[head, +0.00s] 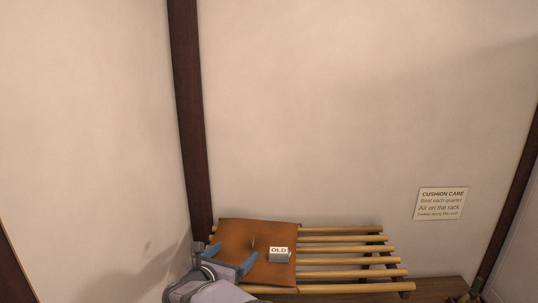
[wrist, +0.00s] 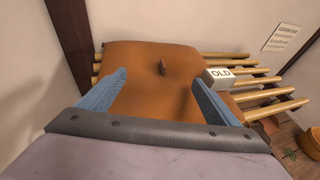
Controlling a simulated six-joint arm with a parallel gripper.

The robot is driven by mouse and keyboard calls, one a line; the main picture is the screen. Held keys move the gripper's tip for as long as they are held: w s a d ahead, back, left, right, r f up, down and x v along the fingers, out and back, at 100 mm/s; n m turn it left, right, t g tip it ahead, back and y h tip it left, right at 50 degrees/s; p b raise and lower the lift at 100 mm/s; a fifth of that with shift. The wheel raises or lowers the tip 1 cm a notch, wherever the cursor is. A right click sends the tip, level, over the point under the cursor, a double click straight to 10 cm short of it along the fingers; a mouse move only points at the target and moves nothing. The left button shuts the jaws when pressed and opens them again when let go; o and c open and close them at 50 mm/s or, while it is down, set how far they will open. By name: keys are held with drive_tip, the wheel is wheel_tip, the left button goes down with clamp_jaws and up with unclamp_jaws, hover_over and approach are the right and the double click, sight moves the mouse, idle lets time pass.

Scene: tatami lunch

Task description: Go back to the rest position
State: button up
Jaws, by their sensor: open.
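My gripper (head: 230,258) is at the bottom of the head view, over the left front part of a brown cushion (head: 240,232). Its two blue fingers are spread apart with nothing between them. In the wrist view my gripper (wrist: 160,92) is open above the cushion (wrist: 150,120), whose small central tuft (wrist: 163,67) stands beyond the fingertips. I cannot tell whether the fingers touch the cushion. A small block marked OLD (head: 279,255) sits on the right part of the cushion; it also shows in the wrist view (wrist: 222,80), right of the right finger.
The cushion lies on the left part of a slatted wooden rack (head: 345,249); the right slats are bare. A dark post (head: 187,110) stands behind at left. A cushion care notice (head: 441,203) is on the wall.

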drive_tip(key=s+d+f+m+g+h, duration=0.25)
drive_tip(key=s+d+m+g, duration=0.4)
drive_tip(key=d, duration=0.65)
drive_tip(key=s+d+f+m+g+h, duration=0.1)
drive_tip(key=s+d+m+g+h, duration=0.2)
drive_tip(key=s+d+m, duration=0.75)
drive_tip(key=s+d+f+m+g+y, duration=0.1)
drive_tip(key=s+m+y, duration=0.4)
drive_tip(key=s, duration=0.5)
drive_tip(key=s+d+f+m+g+y+p, duration=0.1)
drive_tip(key=s+f+m+g+y, duration=0.2)
drive_tip(key=s+m, duration=0.7)
drive_tip(key=shift+d+f+y, duration=0.35)
drive_tip(key=shift+f+y, duration=0.3)
drive_tip(key=shift+y, duration=0.4)
